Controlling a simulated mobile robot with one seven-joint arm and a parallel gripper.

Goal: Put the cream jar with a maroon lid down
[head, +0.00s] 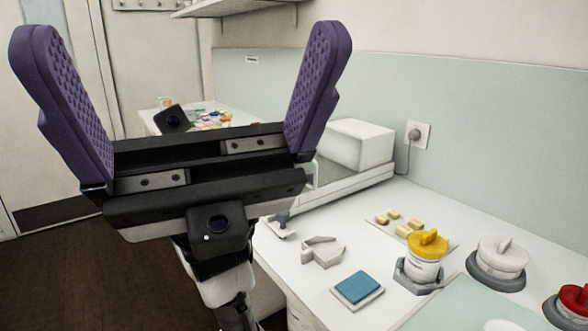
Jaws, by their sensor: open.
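My gripper (182,65) is raised in front of the camera at the left, fingers pointing up. Its two purple pads are wide apart, with nothing between them. No cream jar with a clearly maroon lid shows. A red-lidded thing (572,300) stands in a grey base at the right edge of the counter, partly cut off by the frame. I cannot tell whether it is the cream jar. My gripper is well apart from it, to the left.
On the white counter (318,285) are a white jar with a yellow lid (427,268) in a grey holder, a white-lidded thing (500,258), a blue pad (358,287), a grey bracket-like piece (322,251) and several small yellowish blocks (403,230). A white boxy machine (358,145) stands behind.

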